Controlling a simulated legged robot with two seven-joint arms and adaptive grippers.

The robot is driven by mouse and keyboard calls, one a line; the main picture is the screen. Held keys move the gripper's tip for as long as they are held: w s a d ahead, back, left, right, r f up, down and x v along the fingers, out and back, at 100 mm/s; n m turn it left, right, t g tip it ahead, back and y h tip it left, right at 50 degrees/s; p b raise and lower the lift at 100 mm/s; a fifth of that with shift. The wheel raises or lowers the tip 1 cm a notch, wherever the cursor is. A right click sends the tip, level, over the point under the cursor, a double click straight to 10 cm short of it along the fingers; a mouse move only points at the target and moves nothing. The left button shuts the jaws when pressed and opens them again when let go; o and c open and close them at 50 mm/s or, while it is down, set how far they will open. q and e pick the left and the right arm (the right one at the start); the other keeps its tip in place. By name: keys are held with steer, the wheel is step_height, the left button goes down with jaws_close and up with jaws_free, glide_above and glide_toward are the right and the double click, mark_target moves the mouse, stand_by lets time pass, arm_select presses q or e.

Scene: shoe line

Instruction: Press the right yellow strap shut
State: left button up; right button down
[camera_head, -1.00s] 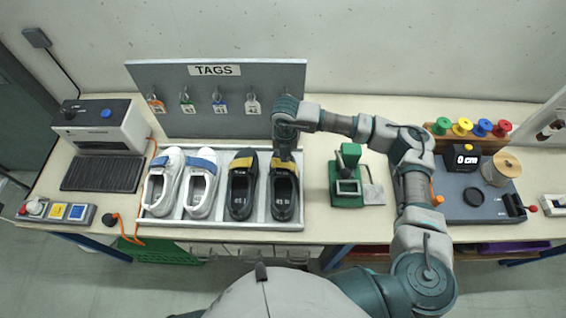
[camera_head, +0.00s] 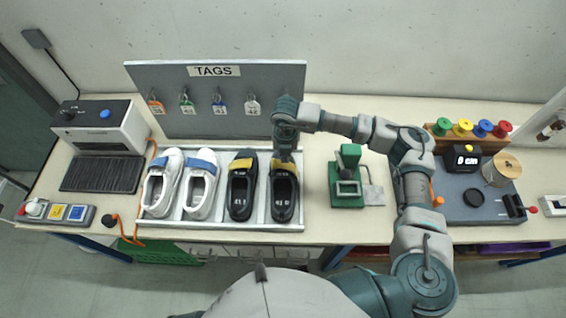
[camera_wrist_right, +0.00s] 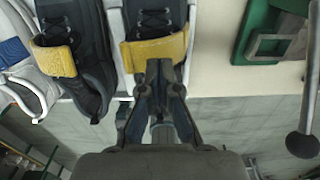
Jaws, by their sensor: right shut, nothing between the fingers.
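The right black shoe (camera_head: 284,205) stands in the tray's right end with a yellow strap (camera_head: 291,164) across its instep. My right gripper (camera_head: 284,153) is over that strap, fingers pointing down. In the right wrist view the strap (camera_wrist_right: 170,46) lies across the shoe, and my shut, empty fingertips (camera_wrist_right: 158,66) are at its near edge; I cannot tell if they touch it. The fingers hide part of that edge. The other black shoe (camera_head: 239,204) has its own yellow strap (camera_head: 242,163). My left gripper is not in view.
White shoes (camera_head: 201,195) with blue straps share the tray (camera_head: 220,225). A grey tag board (camera_head: 175,75) stands just behind it. A green device (camera_head: 346,180) stands to the right of the tray, with some free table between.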

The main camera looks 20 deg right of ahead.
steer(key=shift+f, duration=0.1)
steer(key=shift+f+b, duration=1.5)
steer(key=shift+f, duration=0.35)
steer(key=shift+r, duration=0.2)
step_height(320, 180, up, 9)
steer(key=p, duration=0.4)
steer(key=shift+p, duration=0.4)
